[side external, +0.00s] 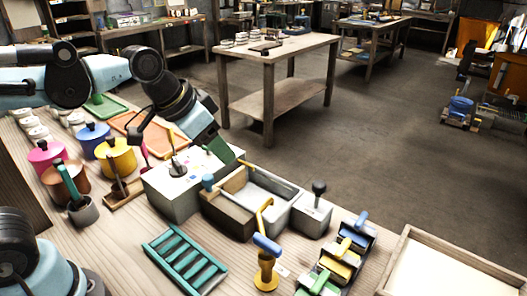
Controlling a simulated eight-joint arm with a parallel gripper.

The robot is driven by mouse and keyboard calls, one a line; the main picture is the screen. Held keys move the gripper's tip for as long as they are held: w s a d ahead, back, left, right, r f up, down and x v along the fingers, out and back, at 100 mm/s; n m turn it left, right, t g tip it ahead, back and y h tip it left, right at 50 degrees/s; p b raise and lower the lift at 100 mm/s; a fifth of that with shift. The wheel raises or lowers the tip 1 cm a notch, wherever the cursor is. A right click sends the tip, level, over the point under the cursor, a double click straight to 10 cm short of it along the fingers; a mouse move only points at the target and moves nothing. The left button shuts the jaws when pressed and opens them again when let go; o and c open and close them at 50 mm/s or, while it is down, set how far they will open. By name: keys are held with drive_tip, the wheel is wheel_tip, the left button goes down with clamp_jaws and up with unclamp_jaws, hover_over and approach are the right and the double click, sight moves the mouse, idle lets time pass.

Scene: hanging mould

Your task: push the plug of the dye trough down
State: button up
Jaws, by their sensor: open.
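The dye trough looks to be the grey open basin (268,187) near the table's far edge, with a brown block at its left end. A small blue knob (207,181) stands upright by that block. A black ball-topped knob (319,187) stands on a pale box at the trough's right end. I cannot tell which knob is the plug. My gripper (228,154) is open, above and left of the trough, over the far edge of a white block.
A white block (170,195) with an upright tool stands left of the trough. A blue-handled yellow tool (266,248) stands in front. Several coloured stamps (345,255) stand at right, beside a wooden tray (408,240). A teal rack (185,262) lies at front. Coloured pots stand left.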

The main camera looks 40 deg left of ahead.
sight(319, 184)
drive_tip(key=w+d+r+m+g+h, duration=0.3)
drive_tip(key=w+d+m, duration=0.4)
drive_tip(key=d, duration=0.6)
drive_tip(key=shift+n+y, duration=0.6)
drive_tip(key=x, duration=0.4)
drive_tip(key=w+x, duration=0.1)
drive_tip(key=x, duration=0.6)
drive_tip(key=shift+w+f, duration=0.1)
drive_tip(key=shift+w, duration=0.3)
clamp_jaws()
